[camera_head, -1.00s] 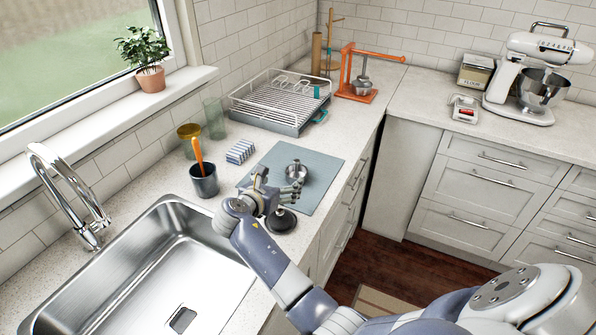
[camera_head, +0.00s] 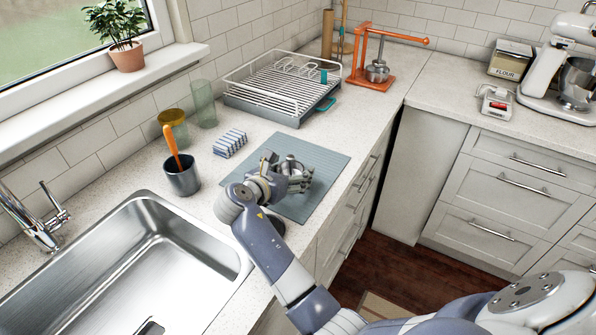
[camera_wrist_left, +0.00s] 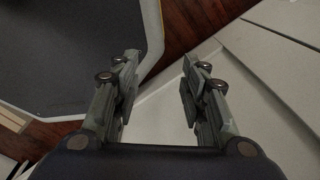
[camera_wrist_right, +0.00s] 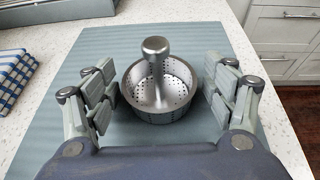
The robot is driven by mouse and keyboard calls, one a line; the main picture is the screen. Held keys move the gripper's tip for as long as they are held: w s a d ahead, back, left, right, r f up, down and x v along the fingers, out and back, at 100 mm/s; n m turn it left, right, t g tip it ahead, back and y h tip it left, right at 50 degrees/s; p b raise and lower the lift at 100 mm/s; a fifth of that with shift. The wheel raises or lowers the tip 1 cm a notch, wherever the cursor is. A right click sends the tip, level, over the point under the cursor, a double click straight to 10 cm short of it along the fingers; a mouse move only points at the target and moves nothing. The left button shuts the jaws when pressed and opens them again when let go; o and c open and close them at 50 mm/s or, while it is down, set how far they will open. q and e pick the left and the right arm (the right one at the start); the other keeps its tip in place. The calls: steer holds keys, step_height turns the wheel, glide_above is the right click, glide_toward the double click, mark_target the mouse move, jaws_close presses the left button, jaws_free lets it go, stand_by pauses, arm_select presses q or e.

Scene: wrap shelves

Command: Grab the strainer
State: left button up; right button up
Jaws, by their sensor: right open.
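The strainer (camera_wrist_right: 158,85) is a small metal basket with holes and an upright central knob. It stands upright on the blue-grey mat (camera_wrist_right: 84,60) on the counter. In the head view the strainer (camera_head: 290,168) is partly hidden by my right gripper (camera_head: 285,178). In the right wrist view my right gripper (camera_wrist_right: 160,97) is open, with one finger on each side of the strainer and visible gaps between. My left gripper (camera_wrist_left: 157,85) is open and empty over the floor and cabinet fronts, and does not show in the head view.
The sink (camera_head: 130,265) lies left of my right arm. An orange press (camera_head: 372,70) is at the back.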

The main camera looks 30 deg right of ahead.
steer(key=shift+a+r, duration=0.2)
steer(key=shift+s+a+r, duration=0.15)
steer(key=shift+s+a, duration=0.05)
steer(key=shift+a, duration=0.05)
steer(key=shift+s+a, duration=0.1)
steer(key=c, duration=0.9)
steer(key=shift+c, duration=1.1)
arm_select(q)
steer(key=shift+w+a, duration=0.5)
steer(key=shift+w, duration=0.15)
steer(key=shift+r, duration=0.1)
